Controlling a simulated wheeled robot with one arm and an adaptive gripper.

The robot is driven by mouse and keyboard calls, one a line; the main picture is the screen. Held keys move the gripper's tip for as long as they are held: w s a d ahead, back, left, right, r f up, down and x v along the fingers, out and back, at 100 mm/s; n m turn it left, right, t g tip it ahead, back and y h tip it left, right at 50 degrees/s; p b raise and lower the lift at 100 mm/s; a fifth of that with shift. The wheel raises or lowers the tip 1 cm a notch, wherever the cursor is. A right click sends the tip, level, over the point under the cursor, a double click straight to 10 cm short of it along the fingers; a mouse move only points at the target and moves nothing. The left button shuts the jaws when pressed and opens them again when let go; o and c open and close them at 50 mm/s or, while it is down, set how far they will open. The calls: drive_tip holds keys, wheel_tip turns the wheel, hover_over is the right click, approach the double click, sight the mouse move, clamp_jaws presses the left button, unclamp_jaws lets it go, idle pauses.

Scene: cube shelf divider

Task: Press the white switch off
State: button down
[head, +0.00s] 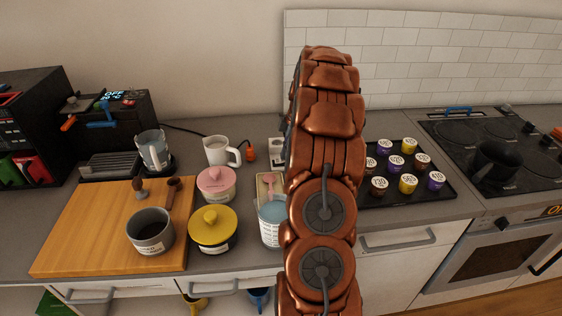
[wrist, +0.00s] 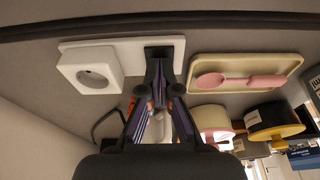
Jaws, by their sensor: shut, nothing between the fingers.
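A white wall plate (wrist: 128,50) with a round socket (wrist: 90,72) on its left half shows in the wrist view. My gripper (wrist: 158,54) is shut and empty, its dark fingertips over the right half of this plate. The fingertips cover that part, so the white switch itself is hidden, and I cannot tell whether it is pressed or whether they touch it. In the head view a piece of the white plate (head: 277,147) shows at the left edge of my copper arm; my gripper is hidden behind the arm there.
A beige tray with a pink spoon (wrist: 240,80) lies close to the plate. A white mug (head: 216,150), pink-lidded jar (head: 215,182) and yellow-lidded pot (head: 212,227) stand left of my arm. A black tray of capsules (head: 440,194) lies right of it. An orange plug (head: 250,151) is near the mug.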

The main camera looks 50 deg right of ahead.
drive_tip(key=shift+f+b, duration=0.55)
drive_tip(key=shift+b, duration=0.2)
idle(0.8)
drive_tip(key=shift+r, duration=0.15)
drive_tip(key=shift+r, duration=0.6)
drive_tip(key=shift+r+b, duration=0.55)
drive_tip(key=shift+r, duration=1.8)
drive_tip(key=v, duration=0.7)
drive_tip(key=shift+r, duration=0.2)
